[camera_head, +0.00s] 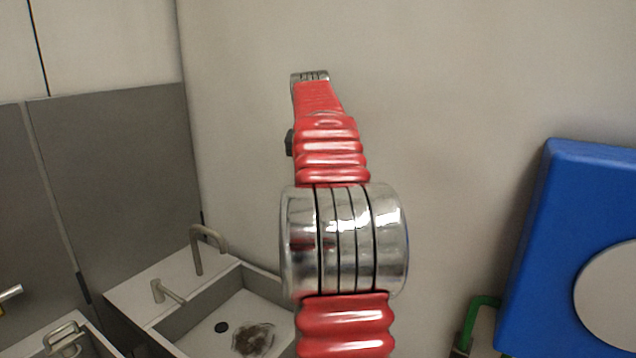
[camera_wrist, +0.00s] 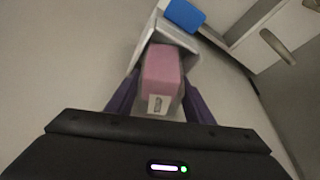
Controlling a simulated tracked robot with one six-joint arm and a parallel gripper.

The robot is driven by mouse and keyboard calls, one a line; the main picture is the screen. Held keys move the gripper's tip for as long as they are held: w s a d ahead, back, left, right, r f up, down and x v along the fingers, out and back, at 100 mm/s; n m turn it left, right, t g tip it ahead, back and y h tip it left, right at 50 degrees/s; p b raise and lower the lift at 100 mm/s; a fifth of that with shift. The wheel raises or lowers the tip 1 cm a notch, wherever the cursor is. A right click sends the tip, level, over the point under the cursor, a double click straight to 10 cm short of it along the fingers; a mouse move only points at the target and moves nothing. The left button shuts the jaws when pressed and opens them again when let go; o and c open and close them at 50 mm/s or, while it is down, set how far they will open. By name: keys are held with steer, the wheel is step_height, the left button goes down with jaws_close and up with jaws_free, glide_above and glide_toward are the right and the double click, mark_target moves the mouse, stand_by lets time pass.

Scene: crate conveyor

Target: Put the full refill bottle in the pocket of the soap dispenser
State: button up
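The refill bottle (camera_wrist: 162,72) is a pink, box-shaped pack with paler, see-through edges and a small white label at its near end. In the wrist view my gripper (camera_wrist: 161,78) has its two purple fingers against the bottle's sides and is shut on it. A pale grey open-fronted housing, which looks like the soap dispenser (camera_wrist: 148,34), is just beyond the bottle. The bottle's far end overlaps the housing's opening; I cannot tell whether it is seated in the pocket. In the head view my arm hides the gripper, bottle and dispenser.
A blue part (camera_wrist: 184,14) is beside the housing in the wrist view. In the head view a sink (camera_head: 205,318) with a tap (camera_head: 207,238) stands lower left. A blue box (camera_head: 566,205) with a white disc is on the right. The wall between is bare.

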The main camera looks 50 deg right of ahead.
steer(key=o, duration=0.4)
steer(key=v, duration=1.2)
steer(key=shift+s, duration=0.1)
steer(key=shift+a, duration=0.1)
stand_by(0.5)
